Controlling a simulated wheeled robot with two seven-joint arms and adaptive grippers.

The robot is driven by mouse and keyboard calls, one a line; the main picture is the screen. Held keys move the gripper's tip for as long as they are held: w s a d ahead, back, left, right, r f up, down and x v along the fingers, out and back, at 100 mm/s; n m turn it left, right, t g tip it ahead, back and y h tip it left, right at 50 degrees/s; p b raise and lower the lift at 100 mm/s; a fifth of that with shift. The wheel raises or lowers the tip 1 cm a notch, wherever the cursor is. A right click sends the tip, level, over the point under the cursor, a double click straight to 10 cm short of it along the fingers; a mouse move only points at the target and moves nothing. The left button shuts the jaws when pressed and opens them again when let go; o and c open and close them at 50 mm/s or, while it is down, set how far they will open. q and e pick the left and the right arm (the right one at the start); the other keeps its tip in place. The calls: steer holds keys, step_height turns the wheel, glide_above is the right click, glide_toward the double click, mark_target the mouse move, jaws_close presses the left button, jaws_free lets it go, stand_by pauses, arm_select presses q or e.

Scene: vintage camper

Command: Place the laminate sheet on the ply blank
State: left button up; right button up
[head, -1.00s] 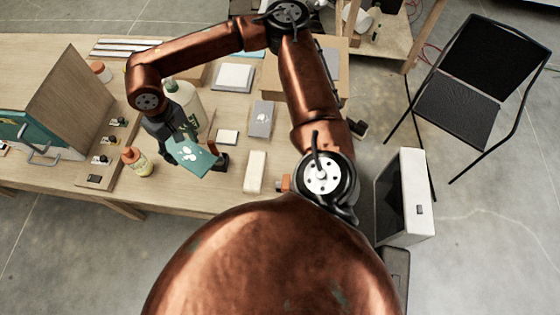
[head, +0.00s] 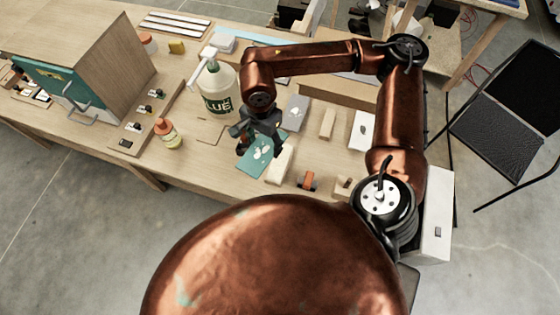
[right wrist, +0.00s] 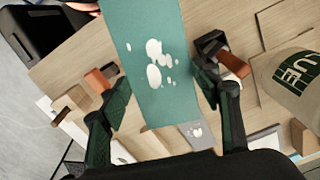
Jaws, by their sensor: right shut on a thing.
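The laminate sheet (head: 262,153) is a thin teal rectangle with white glue-like spots on its face. My right gripper (head: 256,128) is shut on it and holds it tilted over the table, left of a cream block. In the right wrist view the sheet (right wrist: 155,60) reaches up between the fingers. A flat wood-coloured piece (head: 211,131), possibly the ply blank, lies left of the gripper, in front of the glue bottle; its outline is faint. A grey panel with white spots (head: 296,112) lies behind and right of the sheet. My left gripper is not in view.
The glue bottle (head: 219,88) stands close behind the gripper. An orange-capped bottle (head: 168,133) and the tilted wooden panel (head: 105,65) stand left. The cream block (head: 279,165), an orange-handled tool (head: 308,180) and a wooden block (head: 327,123) lie to the right.

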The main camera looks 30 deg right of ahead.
steer(key=s+f+m, duration=0.1)
steer(key=s+m, duration=0.5)
steer(key=m, duration=0.7)
steer(key=s+f+m, duration=0.1)
steer(key=s+m, duration=0.5)
steer(key=m, duration=1.4)
glide_above(279, 164)
steer(key=s, duration=0.1)
steer(key=f, duration=0.9)
steer(key=shift+a, duration=0.25)
steer(key=shift+w+d+f, duration=0.1)
steer(key=shift+w+f, duration=0.1)
steer(key=shift+f, duration=0.1)
steer(key=f, duration=0.2)
steer(key=f+p, duration=0.1)
steer(key=shift+w, duration=0.25)
steer(key=shift+d+f, duration=0.1)
steer(key=shift+f, duration=0.3)
